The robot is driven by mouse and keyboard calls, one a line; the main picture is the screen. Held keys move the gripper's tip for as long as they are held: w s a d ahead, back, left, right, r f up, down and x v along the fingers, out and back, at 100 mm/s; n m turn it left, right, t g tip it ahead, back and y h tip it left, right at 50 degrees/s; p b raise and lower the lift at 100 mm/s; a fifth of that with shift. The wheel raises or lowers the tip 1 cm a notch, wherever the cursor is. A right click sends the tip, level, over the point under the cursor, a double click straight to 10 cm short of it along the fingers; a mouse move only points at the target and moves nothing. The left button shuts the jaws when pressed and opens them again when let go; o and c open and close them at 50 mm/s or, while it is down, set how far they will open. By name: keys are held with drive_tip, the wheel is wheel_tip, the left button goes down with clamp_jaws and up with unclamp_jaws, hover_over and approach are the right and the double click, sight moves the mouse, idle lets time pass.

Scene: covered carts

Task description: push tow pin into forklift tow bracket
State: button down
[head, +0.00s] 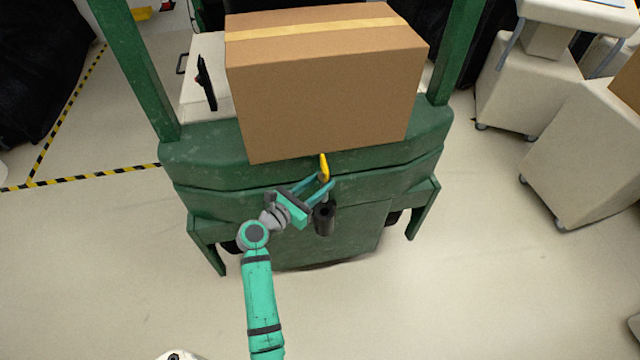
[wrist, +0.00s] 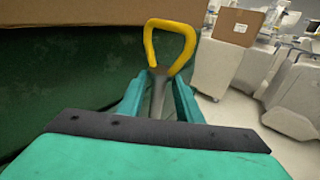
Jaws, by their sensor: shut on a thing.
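The tow pin has a yellow loop handle (head: 324,167) and a grey shaft. In the wrist view the yellow loop (wrist: 170,28) stands up beyond my fingers, with the grey shaft (wrist: 158,92) between them. My gripper (head: 326,182) is shut on the pin just below the loop. The black tow bracket (head: 324,218) sticks out from the back of the green forklift (head: 300,170), just below my gripper. The pin's lower end is hidden, so I cannot tell whether it touches the bracket.
A large cardboard box (head: 325,90) sits on the forklift above the bracket. Beige covered carts (head: 590,150) stand to the right. Yellow-black floor tape (head: 80,178) runs at the left. The floor in front is clear.

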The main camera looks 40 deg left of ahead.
drive_tip(key=shift+d+r, duration=0.1)
wheel_tip(320, 180, down, 6)
drive_tip(key=shift+w+r, duration=0.1)
drive_tip(key=shift+w, duration=0.05)
idle(0.7)
drive_tip(key=shift+s, duration=0.2)
drive_tip(key=shift+w, duration=0.25)
idle(0.7)
drive_tip(key=shift+s, duration=0.3)
idle(0.5)
